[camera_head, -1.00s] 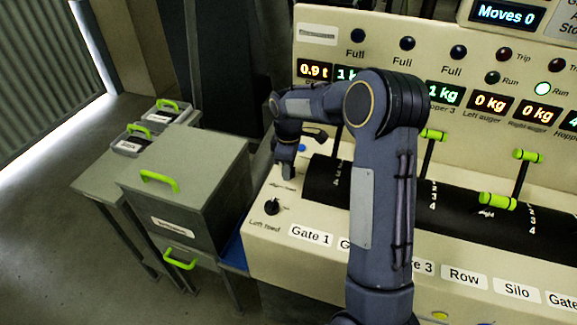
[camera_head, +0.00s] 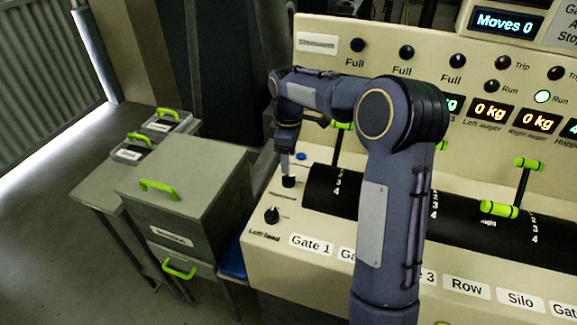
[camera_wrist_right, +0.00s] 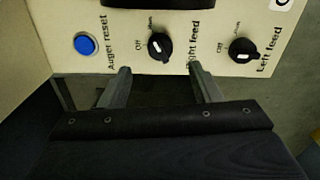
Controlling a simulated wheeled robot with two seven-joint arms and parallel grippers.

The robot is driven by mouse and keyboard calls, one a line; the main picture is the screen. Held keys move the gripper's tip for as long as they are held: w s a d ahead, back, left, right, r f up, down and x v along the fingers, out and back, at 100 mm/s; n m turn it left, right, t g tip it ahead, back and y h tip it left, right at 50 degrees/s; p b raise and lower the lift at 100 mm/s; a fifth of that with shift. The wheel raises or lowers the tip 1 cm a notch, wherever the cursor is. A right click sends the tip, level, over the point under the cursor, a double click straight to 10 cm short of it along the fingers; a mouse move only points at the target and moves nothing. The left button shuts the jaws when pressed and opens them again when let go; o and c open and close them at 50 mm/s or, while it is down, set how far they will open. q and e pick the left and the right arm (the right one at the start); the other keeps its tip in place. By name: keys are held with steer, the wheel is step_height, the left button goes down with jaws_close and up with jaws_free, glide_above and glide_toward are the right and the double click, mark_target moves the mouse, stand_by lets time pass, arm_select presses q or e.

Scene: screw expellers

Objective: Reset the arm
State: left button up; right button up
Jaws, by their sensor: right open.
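My right gripper (camera_head: 286,162) is above the left end of the cream control panel (camera_head: 275,258) in the head view. Its fingers point down beside the right feed knob (camera_head: 288,181) and the blue auger reset button (camera_head: 301,156). In the right wrist view the two fingers are spread with nothing between them (camera_wrist_right: 160,70). The auger reset button (camera_wrist_right: 86,44), the right feed knob (camera_wrist_right: 160,46) and the left feed knob (camera_wrist_right: 242,50) lie past the fingertips. Contact with the knob cannot be told. My left gripper is not in view.
My right forearm hides part of the gate levers and displays. A lever with green grips (camera_head: 500,209) stands to the right on the black drum. A grey cabinet (camera_head: 185,190) with green handles and small trays (camera_head: 132,147) stand at the left. The floor there is clear.

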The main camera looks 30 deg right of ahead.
steer(key=shift+r, duration=0.25)
stand_by(0.3)
steer(key=shift+s+r, duration=0.25)
steer(key=s+a+r+m+t+y, duration=0.1)
steer(key=s+a+r+m+t, duration=0.15)
steer(key=s, duration=0.55)
steer(key=s+a+r+m+t+y, duration=0.1)
steer(key=s+a+r+m, duration=0.25)
steer(key=s, duration=0.45)
steer(key=s+a+f+m+t+y, duration=0.1)
steer(key=s+a+f+m, duration=0.1)
steer(key=s, duration=0.4)
steer(key=s+a+f+m+t, duration=0.1)
steer(key=s+a+m, duration=0.2)
steer(key=s, duration=0.3)
steer(key=shift+s+a+f+y, duration=0.2)
steer(key=shift+a+f+y, duration=0.2)
steer(key=shift+a, duration=0.1)
